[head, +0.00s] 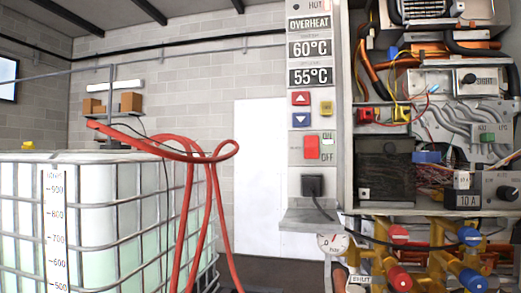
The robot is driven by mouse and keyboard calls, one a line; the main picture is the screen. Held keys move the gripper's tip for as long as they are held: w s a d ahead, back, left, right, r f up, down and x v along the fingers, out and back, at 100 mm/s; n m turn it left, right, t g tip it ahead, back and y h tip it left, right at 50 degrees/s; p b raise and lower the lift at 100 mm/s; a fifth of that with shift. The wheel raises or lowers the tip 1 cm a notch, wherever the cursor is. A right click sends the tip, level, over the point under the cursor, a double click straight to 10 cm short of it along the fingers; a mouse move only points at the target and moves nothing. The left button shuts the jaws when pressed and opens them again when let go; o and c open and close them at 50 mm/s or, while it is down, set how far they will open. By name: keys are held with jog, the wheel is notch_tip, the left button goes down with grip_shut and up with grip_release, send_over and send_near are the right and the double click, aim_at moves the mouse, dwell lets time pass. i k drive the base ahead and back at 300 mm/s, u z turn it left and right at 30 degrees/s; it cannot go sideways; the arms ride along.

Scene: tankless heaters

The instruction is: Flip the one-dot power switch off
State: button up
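A red power switch (312,147) is on the narrow light grey control panel (296,190), right of the picture's middle. ON and OFF labels (327,147) stand to its right, with a greenish area around ON and a bluish one by OFF. The picture is too small to tell which way the rocker is pressed. I cannot make out a dot mark on or beside it. Above it the panel shows OVERHEAT, 60°C and 55°C. My gripper is not in view.
Red (300,98), blue (300,120) and yellow (326,107) buttons sit above the switch. A black plug (312,186) is below it. An open heater cabinet with wiring (435,120) stands right. A caged tank (110,210) and looping red hose (190,155) are left.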

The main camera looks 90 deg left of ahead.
aim_at(311, 142)
jog(key=u, duration=2.85)
